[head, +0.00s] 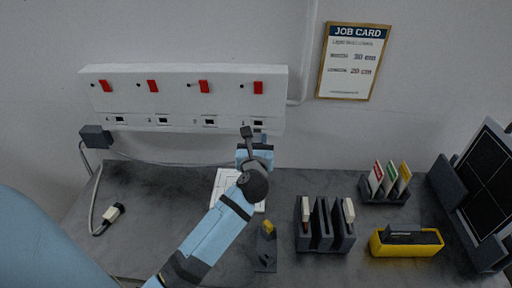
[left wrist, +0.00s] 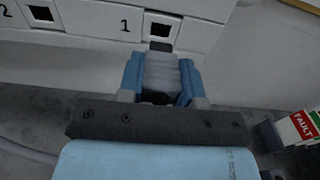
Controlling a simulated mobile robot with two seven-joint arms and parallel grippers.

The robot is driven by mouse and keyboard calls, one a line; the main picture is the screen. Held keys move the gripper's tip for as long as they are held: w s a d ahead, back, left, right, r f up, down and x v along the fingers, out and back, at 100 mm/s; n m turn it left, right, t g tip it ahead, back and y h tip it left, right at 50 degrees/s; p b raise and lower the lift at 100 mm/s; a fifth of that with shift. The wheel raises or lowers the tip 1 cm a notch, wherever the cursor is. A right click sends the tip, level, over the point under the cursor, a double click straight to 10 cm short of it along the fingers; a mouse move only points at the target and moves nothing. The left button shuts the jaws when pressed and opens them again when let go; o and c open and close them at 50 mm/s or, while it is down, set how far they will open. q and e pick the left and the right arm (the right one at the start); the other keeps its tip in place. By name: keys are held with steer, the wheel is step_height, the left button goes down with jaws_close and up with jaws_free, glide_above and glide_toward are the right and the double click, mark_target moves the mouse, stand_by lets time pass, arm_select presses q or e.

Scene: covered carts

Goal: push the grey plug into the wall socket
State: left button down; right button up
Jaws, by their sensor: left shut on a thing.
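My left gripper (left wrist: 161,85) is shut on the grey plug (left wrist: 161,72), which sits between the two blue fingers in the left wrist view. The plug's dark front end points at the panel, just below the dark square opening of socket 1 (left wrist: 160,31). Whether it touches the panel cannot be told. In the head view my left gripper (head: 255,150) is at the right end of the white wall panel (head: 180,72), below socket 1 (head: 259,123); the plug is mostly hidden there. My right gripper is not in view.
Several more sockets and red switches line the panel to the left. A loose cable connector (head: 112,212) lies at the table's left. A black rack (head: 325,235), a yellow tray (head: 405,246), a card holder (head: 384,190) and a dark screen (head: 487,168) stand right.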

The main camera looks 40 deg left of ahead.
arm_select(q)
steer(key=shift+x, duration=0.8)
steer(key=shift+w+a, duration=0.2)
steer(key=shift+w, duration=0.1)
steer(key=shift+p, duration=0.7)
stand_by(0.8)
steer(key=shift+x, duration=1.7)
steer(key=c, duration=0.7)
jaws_free()
